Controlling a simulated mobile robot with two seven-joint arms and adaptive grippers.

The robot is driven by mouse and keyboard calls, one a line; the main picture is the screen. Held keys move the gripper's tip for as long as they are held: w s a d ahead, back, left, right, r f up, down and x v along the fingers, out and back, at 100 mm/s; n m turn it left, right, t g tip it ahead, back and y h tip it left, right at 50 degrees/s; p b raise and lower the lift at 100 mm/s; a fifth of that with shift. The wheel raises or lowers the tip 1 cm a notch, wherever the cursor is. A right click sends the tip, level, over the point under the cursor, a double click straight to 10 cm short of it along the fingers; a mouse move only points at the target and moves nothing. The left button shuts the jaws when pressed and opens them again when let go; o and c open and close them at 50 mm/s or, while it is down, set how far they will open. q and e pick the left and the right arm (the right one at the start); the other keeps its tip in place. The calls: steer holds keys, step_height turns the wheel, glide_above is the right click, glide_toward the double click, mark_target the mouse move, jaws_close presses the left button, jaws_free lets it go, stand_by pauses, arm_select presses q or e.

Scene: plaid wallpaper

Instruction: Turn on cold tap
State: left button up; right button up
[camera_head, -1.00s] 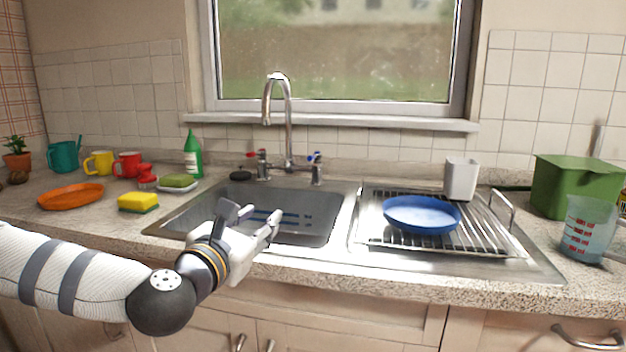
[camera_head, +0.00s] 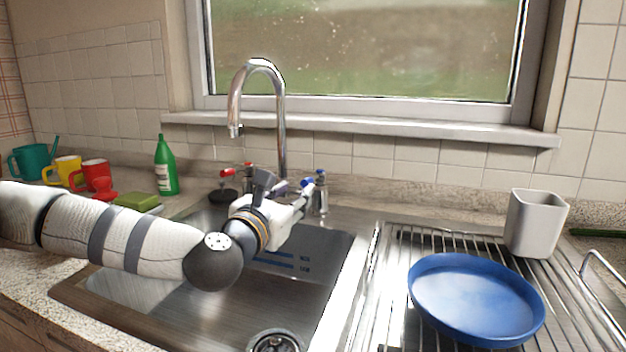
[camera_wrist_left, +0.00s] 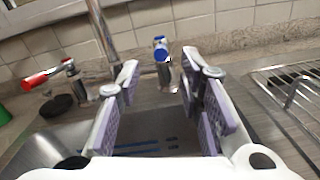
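The cold tap (camera_head: 320,190), with a blue-marked handle, stands right of the spout at the back of the sink. In the left wrist view the blue-topped tap (camera_wrist_left: 162,58) shows between and beyond the two fingers. The hot tap (camera_head: 228,172), with a red handle, is left of the tall chrome spout (camera_head: 283,120). My left gripper (camera_head: 290,188) is over the back of the sink, just in front of the cold tap. In the left wrist view my left gripper (camera_wrist_left: 158,82) has its fingers apart with nothing held. My right gripper is not in view.
The steel sink (camera_head: 160,300) lies below my arm. A blue plate (camera_head: 475,298) and a grey cup (camera_head: 535,222) are on the drying rack (camera_head: 390,270) at right. A green bottle (camera_head: 165,165) and a sponge on a dish stand left of the sink.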

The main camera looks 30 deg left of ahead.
mark_target(314, 180)
arm_select(q)
steer(key=x, duration=0.8)
steer(key=shift+w+f+b, duration=0.15)
steer(key=shift+w+b, duration=0.15)
steer(key=shift+w, duration=0.05)
jaws_close()
